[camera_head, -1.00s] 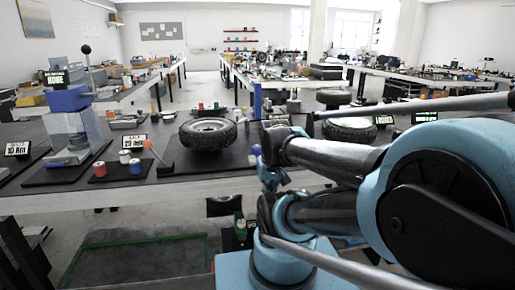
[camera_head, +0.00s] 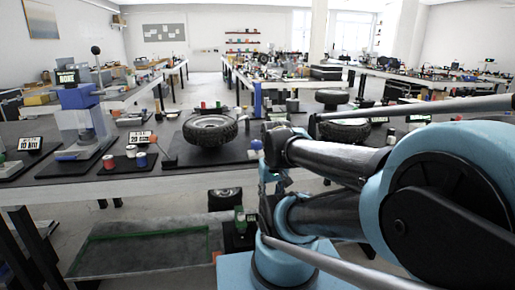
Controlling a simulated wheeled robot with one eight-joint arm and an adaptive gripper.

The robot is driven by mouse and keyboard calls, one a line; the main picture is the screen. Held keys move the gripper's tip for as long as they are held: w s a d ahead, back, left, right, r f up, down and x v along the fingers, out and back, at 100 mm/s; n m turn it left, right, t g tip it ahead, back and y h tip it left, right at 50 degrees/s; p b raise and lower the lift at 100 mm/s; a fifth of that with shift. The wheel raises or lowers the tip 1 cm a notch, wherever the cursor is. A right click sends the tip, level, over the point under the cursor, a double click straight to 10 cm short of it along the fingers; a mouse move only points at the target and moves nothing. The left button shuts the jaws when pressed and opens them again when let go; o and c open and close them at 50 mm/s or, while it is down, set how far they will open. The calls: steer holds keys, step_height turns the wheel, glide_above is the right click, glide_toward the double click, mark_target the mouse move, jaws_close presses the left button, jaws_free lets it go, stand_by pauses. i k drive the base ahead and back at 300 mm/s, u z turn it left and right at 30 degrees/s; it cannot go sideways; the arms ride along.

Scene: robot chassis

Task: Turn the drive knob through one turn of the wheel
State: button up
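A black-tyred wheel (camera_head: 210,131) with a pale rim lies flat on a dark mat on the front bench. A small dark block with a thin orange-tipped handle (camera_head: 163,154) stands just left of it. I cannot tell which part is the drive knob. My arm's dark forearm reaches left from the big blue joint at the right, and its far end is right of the wheel, apart from it in the picture. The fingers of my gripper (camera_head: 268,178) cannot be made out among the blue and dark parts there. I see nothing held.
A blue-and-grey stand (camera_head: 78,115) with a ball-topped lever is at the left of the bench. Red and blue cans (camera_head: 141,159) and small display signs stand near it. Another tyre (camera_head: 344,130) lies behind my arm.

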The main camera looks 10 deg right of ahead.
mark_target(256, 145)
steer(key=k, duration=0.3)
steer(key=u, duration=2.7)
steer(key=i, duration=0.85)
steer(key=z, duration=2.25)
